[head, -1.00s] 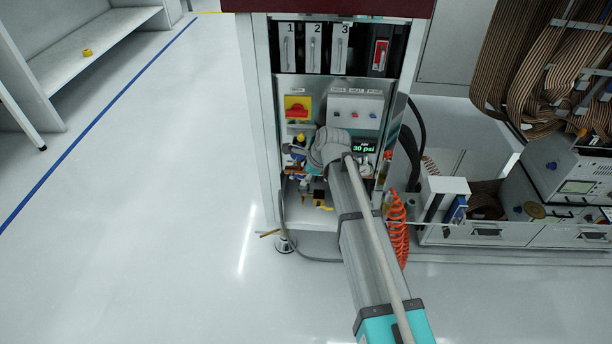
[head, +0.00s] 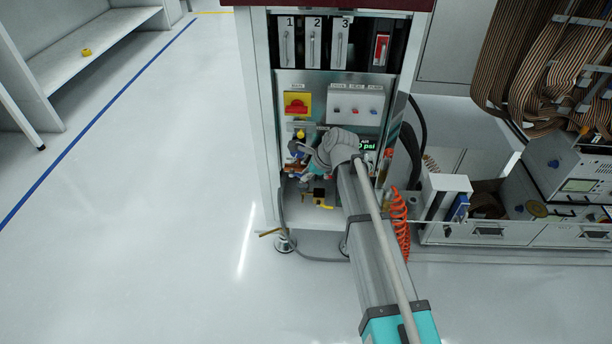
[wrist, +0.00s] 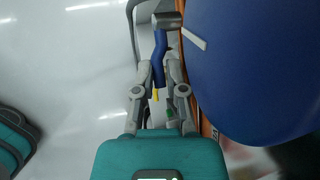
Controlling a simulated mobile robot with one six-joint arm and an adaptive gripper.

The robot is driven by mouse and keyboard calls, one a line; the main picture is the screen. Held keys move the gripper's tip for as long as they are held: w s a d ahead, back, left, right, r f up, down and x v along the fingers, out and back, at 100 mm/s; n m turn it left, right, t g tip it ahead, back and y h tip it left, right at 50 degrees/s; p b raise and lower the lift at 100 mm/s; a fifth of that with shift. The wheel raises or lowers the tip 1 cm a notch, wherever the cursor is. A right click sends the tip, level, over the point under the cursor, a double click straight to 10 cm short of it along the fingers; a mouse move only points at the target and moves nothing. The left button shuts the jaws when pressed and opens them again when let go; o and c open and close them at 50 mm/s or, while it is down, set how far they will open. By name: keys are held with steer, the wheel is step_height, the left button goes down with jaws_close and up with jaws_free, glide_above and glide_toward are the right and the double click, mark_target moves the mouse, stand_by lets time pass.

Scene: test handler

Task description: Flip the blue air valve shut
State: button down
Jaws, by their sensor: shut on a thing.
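The blue air valve handle (wrist: 160,58) shows in the wrist view as a slim blue lever, hanging below a metal pipe fitting (wrist: 167,19). My gripper (wrist: 159,72) has its two fingertips on either side of the lever's lower part and is shut on it. In the head view my grey wrist (head: 336,147) is inside the lower bay of the cabinet and hides the fingertips and most of the valve.
A large blue rounded part (wrist: 255,65) fills the right of the wrist view, close to the fingers. Above my wrist are a red-and-yellow switch (head: 297,104) and a white button box (head: 355,104). An orange coiled hose (head: 399,215) hangs right of my arm. The floor at left is clear.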

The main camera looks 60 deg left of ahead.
steer(key=shift+d+f+g+y+b, duration=0.1)
steer(key=shift+f+g+y+b, duration=0.2)
steer(key=shift+f+g+b, duration=0.25)
steer(key=shift+r+y+b, duration=0.15)
steer(key=shift+y+b, duration=0.15)
steer(key=c, duration=0.7)
jaws_free()
steer(key=shift+w, duration=0.1)
steer(key=shift+r+p, duration=0.2)
steer(key=shift+p, duration=0.2)
